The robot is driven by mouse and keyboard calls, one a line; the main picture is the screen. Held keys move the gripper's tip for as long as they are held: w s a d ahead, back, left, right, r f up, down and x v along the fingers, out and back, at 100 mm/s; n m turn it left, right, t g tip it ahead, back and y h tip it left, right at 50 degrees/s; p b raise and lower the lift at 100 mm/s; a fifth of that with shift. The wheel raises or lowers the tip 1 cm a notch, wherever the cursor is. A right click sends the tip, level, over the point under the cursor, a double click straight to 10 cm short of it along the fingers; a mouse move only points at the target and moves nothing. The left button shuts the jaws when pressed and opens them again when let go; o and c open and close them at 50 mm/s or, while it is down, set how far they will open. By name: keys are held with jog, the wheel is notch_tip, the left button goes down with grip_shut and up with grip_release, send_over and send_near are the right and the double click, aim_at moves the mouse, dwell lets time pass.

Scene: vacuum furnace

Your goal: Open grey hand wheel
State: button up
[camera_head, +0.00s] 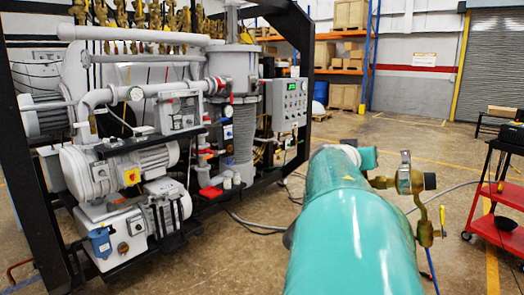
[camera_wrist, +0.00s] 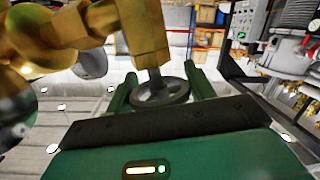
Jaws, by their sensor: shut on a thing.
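In the wrist view the grey hand wheel (camera_wrist: 158,98) sits between the two green fingers of my gripper (camera_wrist: 161,84). One finger is at each side of the rim, and the gripper is shut on it. A short grey stem joins the wheel to a brass valve body (camera_wrist: 142,28) at the top of that view. In the head view a brass valve (camera_head: 408,182) shows at the right, just beyond a large teal rounded form in front. I cannot make out the wheel or the fingers in the head view.
A black-framed machine with grey motors (camera_head: 120,170) and pipes stands at the left, with a control box (camera_head: 287,105) on it. A red cart (camera_head: 497,230) is at the right edge. Shelving with boxes (camera_head: 340,50) stands behind. Open floor lies beyond the valve.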

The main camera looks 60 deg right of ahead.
dwell(0.4)
jog(key=o, duration=1)
